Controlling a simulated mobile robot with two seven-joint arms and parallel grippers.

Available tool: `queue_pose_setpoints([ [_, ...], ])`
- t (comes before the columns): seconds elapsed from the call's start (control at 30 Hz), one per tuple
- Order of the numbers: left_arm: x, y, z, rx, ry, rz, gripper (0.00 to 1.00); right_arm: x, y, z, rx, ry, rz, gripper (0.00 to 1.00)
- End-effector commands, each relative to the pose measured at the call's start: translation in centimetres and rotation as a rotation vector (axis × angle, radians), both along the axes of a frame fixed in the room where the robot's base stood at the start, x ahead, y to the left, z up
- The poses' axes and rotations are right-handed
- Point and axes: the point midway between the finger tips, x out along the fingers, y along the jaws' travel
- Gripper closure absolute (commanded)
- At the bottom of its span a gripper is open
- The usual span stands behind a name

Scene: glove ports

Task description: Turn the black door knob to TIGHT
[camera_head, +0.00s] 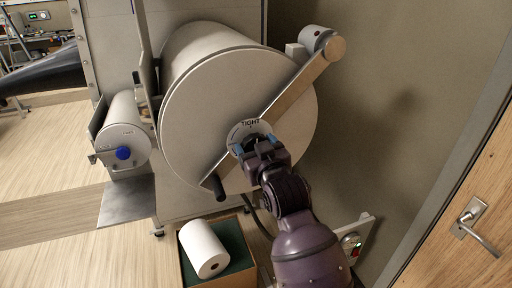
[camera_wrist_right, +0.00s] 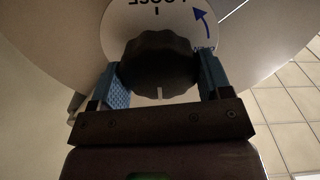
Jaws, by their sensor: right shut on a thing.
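The black door knob (camera_head: 252,145) sits at the centre of a pale dial on the round white door (camera_head: 205,112). In the head view the dial reads TIGHT (camera_head: 250,123) at its top. My right gripper (camera_head: 256,146) is shut on the knob, with a blue finger on either side. In the right wrist view, the scalloped knob (camera_wrist_right: 158,60) is between the fingers (camera_wrist_right: 160,82). Its white mark (camera_wrist_right: 160,92) points down, away from the upside-down LOOSE label (camera_wrist_right: 158,3) at the top. TIGHT is hidden there. My left gripper is not in view.
A diagonal bar (camera_head: 292,90) crosses the door close to my gripper. A smaller port (camera_head: 125,148) with a blue knob is at left. A white roll (camera_head: 204,248) lies in a green-lined box below. A wall and wooden door (camera_head: 462,190) bound the right.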

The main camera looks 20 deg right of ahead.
Motion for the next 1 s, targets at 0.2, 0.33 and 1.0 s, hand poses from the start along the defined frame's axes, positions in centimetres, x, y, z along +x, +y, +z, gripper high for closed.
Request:
queue_pose_setpoints([
  [0.2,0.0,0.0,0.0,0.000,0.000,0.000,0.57,0.0,0.0,0.0,0.003,0.000,0.001,0.09],
  [0.33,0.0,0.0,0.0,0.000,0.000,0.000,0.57,0.0,0.0,0.0,0.002,-0.001,0.001,0.03],
  [1.0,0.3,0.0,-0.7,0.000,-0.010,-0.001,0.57,-6.9,-0.3,-0.2,0.003,0.000,0.000,0.03],
])
